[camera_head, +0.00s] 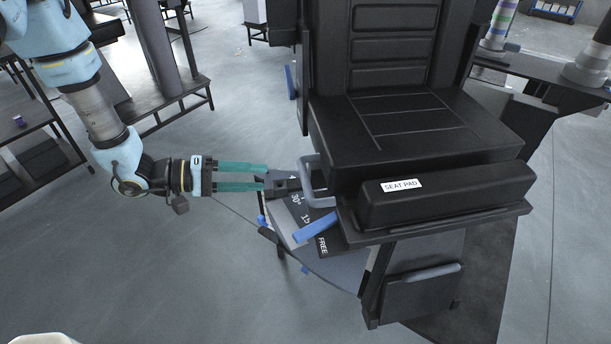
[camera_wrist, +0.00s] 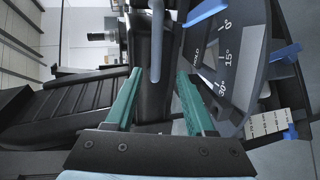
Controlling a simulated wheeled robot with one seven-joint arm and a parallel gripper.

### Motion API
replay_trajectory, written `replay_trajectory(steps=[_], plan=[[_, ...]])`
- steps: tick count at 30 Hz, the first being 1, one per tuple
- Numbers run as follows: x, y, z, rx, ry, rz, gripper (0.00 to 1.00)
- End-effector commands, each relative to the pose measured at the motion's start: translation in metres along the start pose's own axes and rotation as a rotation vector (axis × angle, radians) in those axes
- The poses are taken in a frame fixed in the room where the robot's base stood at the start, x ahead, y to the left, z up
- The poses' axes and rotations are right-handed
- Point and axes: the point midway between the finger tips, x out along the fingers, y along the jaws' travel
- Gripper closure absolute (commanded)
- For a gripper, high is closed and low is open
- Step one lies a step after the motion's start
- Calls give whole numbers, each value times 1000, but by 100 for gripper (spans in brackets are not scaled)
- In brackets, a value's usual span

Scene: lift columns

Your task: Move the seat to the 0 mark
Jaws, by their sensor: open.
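The black seat (camera_head: 420,125) has a front block labelled SEAT PAD (camera_head: 445,195). A grey loop handle (camera_head: 309,182) is on its left side; it also shows in the wrist view (camera_wrist: 157,45). A blue lever (camera_head: 317,226) lies over the plate. My gripper (camera_head: 266,177) is open with teal fingers, just left of the handle. In the wrist view (camera_wrist: 160,74) the handle bar appears between the fingertips, with no visible grip on it.
A dark table (camera_head: 35,130) stands at the left and a dark bench (camera_head: 170,100) behind my arm. A dark worktop (camera_head: 550,80) is at the right behind the seat. The grey floor in front and left of the seat is clear.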

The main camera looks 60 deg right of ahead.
Motion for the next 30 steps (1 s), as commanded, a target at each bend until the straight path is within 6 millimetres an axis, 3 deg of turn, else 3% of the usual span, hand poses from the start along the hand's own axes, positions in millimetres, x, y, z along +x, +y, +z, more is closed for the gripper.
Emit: replay_trajectory(steps=[7,21,30], plan=[[24,5,12,-32,-49,40,45],[102,8,14,-29,-44,36,45],[114,7,15,-30,-42,36,45]])
